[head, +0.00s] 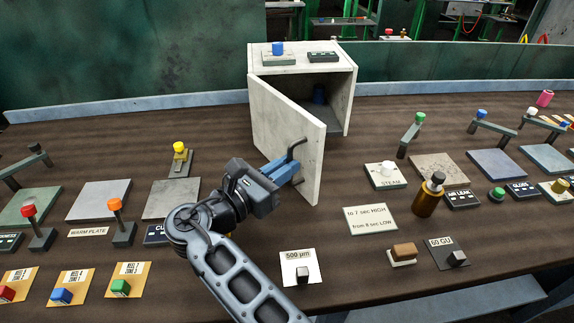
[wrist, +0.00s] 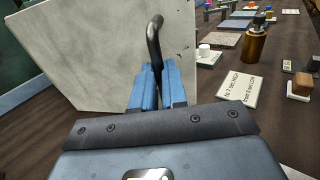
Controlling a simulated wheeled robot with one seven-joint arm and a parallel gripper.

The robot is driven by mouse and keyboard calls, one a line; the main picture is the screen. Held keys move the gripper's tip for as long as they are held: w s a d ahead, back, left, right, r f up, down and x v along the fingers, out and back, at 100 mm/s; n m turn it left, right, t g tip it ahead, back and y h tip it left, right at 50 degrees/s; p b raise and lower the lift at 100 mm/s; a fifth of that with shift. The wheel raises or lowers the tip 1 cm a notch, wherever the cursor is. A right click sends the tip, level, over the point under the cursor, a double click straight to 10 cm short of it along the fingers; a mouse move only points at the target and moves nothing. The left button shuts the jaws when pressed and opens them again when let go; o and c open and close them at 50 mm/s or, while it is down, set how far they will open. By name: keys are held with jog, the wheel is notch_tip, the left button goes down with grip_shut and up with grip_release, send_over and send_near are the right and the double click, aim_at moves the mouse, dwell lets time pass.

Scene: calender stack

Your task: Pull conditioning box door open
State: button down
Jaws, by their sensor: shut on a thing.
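The conditioning box (head: 300,58) is a pale, stone-like cabinet at the back middle of the table in the head view. Its door (head: 284,125) stands wide open, swung out toward me and hinged at the left. A dark bent handle (head: 296,148) sticks out from the door's outer face near its free edge. My gripper (head: 290,168) is shut on the handle. In the wrist view the blue fingers close around the handle (wrist: 154,40), with the door's face (wrist: 100,50) behind. A dark blue object (head: 319,93) shows inside the box.
A plate with a blue knob (head: 278,50) and a dark label sit on the box top. Right of the door are a white-knobbed STEAM plate (head: 385,175), an amber bottle (head: 429,195) and a text card (head: 370,219). Left are levers and grey plates (head: 171,198).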

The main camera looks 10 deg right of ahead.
jog(key=shift+w+a+r, duration=0.15)
jog(key=shift+w+a, duration=0.15)
jog(key=shift+w, duration=0.05)
jog(key=c, duration=1.2)
grip_release()
jog(key=shift+w, duration=0.1)
jog(key=shift+o, duration=0.2)
jog(key=shift+d, duration=0.1)
jog(key=b+v, duration=0.1)
jog(key=v, duration=0.7)
jog(key=shift+d, duration=0.1)
